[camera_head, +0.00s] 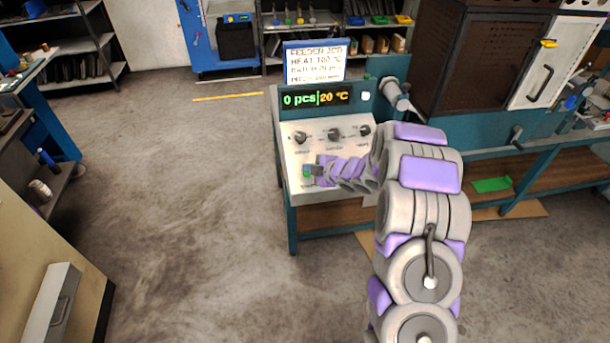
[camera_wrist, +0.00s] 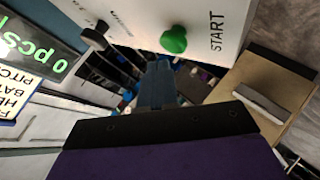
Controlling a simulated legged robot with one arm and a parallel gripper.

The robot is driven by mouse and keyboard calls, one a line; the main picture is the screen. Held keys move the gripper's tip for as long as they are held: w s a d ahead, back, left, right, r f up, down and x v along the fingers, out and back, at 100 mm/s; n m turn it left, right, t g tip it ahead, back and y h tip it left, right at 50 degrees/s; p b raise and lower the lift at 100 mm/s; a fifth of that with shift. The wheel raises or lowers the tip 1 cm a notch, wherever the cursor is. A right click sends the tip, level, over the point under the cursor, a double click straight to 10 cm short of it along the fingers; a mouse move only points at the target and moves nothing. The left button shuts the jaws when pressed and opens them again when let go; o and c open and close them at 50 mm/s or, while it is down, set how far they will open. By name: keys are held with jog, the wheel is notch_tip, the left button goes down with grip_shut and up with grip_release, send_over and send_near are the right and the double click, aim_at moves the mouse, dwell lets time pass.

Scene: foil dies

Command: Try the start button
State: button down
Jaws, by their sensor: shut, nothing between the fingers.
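The green start button (camera_head: 306,174) sits low on the left of the sloped white control panel (camera_head: 296,157). In the wrist view the round green button (camera_wrist: 174,40) stands out from the panel beside the word START. My gripper (camera_head: 318,170) is just right of the button in the head view, its fingers closed and empty. In the wrist view the closed fingers (camera_wrist: 158,75) point toward the button's edge; whether they touch it cannot be told. The display (camera_head: 316,98) reads 0 pcs and 20 °C.
Three dark knobs (camera_head: 334,134) sit above the button. A job sign (camera_head: 316,63) stands behind the display and reads HEAT 100 °C. A brown cabinet machine (camera_head: 473,65) stands to the right on a bench. The floor (camera_head: 190,190) on the left is clear.

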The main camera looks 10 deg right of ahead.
jog(key=shift+d+f, duration=0.1)
jog(key=shift+d, duration=0.6)
jog(key=shift+a, duration=1.15)
jog(key=shift+d, duration=1)
jog(key=shift+a, duration=0.85)
jog(key=shift+d, duration=0.65)
jog(key=shift+a+f, duration=0.25)
jog(key=shift+a, duration=0.35)
jog(key=shift+w+f, duration=0.1)
jog(key=shift+d, duration=0.25)
